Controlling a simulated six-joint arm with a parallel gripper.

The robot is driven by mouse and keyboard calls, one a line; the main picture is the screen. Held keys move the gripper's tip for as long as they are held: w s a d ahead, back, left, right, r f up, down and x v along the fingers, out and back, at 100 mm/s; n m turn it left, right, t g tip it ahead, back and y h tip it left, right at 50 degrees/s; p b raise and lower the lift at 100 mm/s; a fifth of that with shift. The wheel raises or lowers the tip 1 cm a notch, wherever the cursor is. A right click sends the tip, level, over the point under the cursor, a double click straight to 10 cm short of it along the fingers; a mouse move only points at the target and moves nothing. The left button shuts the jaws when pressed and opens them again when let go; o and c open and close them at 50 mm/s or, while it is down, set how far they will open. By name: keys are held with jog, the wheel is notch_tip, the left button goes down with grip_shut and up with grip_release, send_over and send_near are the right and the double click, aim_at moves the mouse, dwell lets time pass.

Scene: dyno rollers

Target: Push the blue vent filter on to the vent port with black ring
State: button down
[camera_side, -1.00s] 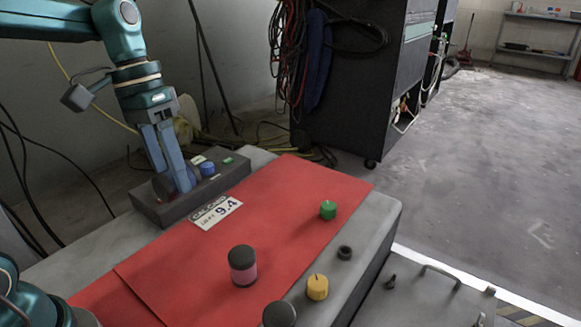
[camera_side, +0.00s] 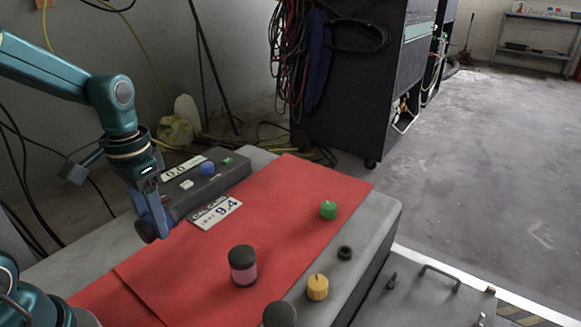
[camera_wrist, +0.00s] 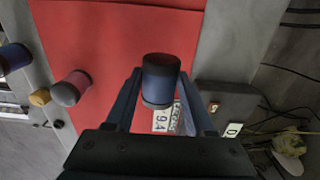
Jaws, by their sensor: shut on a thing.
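My gripper (camera_side: 156,218) is shut on the blue vent filter, a blue cylinder with dark ends. In the wrist view the filter (camera_wrist: 160,84) sits between the two fingers. In the side view mostly its dark end (camera_side: 146,232) shows, left of the red mat and in front of the grey box. A low port with a black ring (camera_side: 345,252) stands on the grey strip right of the mat, well away from my gripper. A small dark ring also shows at the left of the wrist view (camera_wrist: 58,124).
A pink cylinder with dark ends (camera_side: 243,268) stands on the red mat (camera_side: 190,270). A yellow cap (camera_side: 317,288) and a green cap (camera_side: 328,210) flank the black ring. A dark round top (camera_side: 279,315) is at the front. The grey box (camera_side: 215,182) stands behind.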

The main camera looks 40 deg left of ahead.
jog(key=shift+f, duration=2.65)
jog(key=shift+c, duration=0.9)
grip_release()
jog(key=shift+r, duration=2.55)
